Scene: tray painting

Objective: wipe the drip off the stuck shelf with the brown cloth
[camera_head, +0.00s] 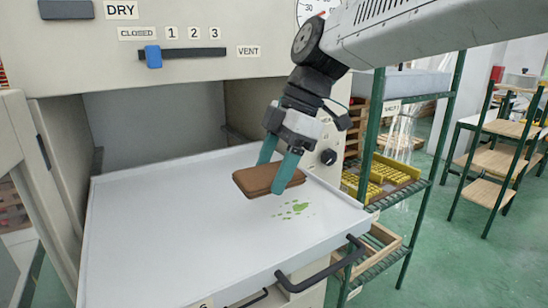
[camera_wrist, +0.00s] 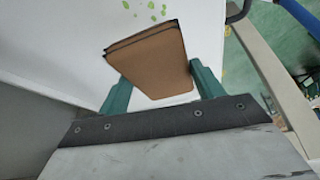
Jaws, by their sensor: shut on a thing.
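My gripper (camera_head: 279,172) has green fingers and is shut on the brown cloth (camera_head: 255,181), a folded pad. In the wrist view the cloth (camera_wrist: 150,62) sits between the two fingers of my gripper (camera_wrist: 158,88). The pulled-out white shelf (camera_head: 150,235) sticks out of the cabinet under the DRY sign. The drip (camera_head: 292,209) is a patch of several green spots on the shelf, just right of and below the cloth in the head view. The spots (camera_wrist: 151,5) also show at the top of the wrist view. The cloth appears held above the shelf; I cannot tell the exact gap.
A dark handle (camera_head: 322,272) is on the shelf's front edge. The cabinet panel has a blue slider (camera_head: 153,56) by the CLOSED and VENT labels. A green rack (camera_head: 410,190) with yellow items stands at the right. The shelf's left part is bare.

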